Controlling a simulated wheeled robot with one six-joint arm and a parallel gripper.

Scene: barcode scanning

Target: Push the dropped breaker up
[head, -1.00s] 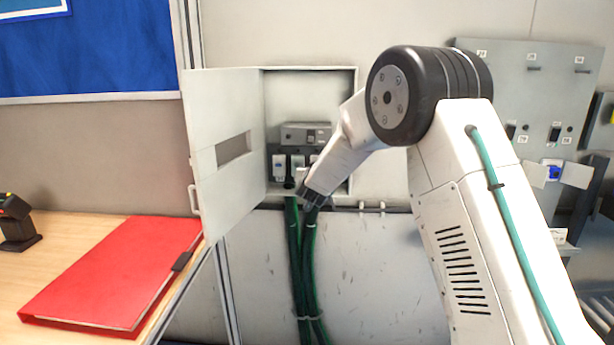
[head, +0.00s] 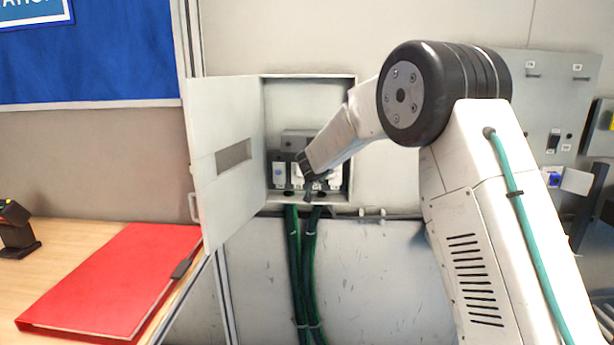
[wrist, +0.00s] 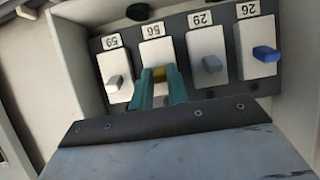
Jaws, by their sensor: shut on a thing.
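An open grey electrical box (head: 308,88) on the wall holds a row of white breakers, partly hidden by my arm in the head view. My gripper (head: 309,187) reaches into the box at the breaker row. In the wrist view its teal fingers (wrist: 160,88) are shut on the yellowish lever (wrist: 158,72) of the second breaker from the left (wrist: 152,50). The fingers cover part of that breaker. A grey-lever breaker (wrist: 115,82) is to its left. Another grey lever (wrist: 211,63) and a blue lever (wrist: 265,53) are to its right. I cannot tell which lever is dropped.
The box door (head: 229,155) stands open on the left. Green cables (head: 302,255) run down below the box. A red binder (head: 115,278) lies on the wooden table at left. A grey panel (head: 530,85) is at the right behind my arm.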

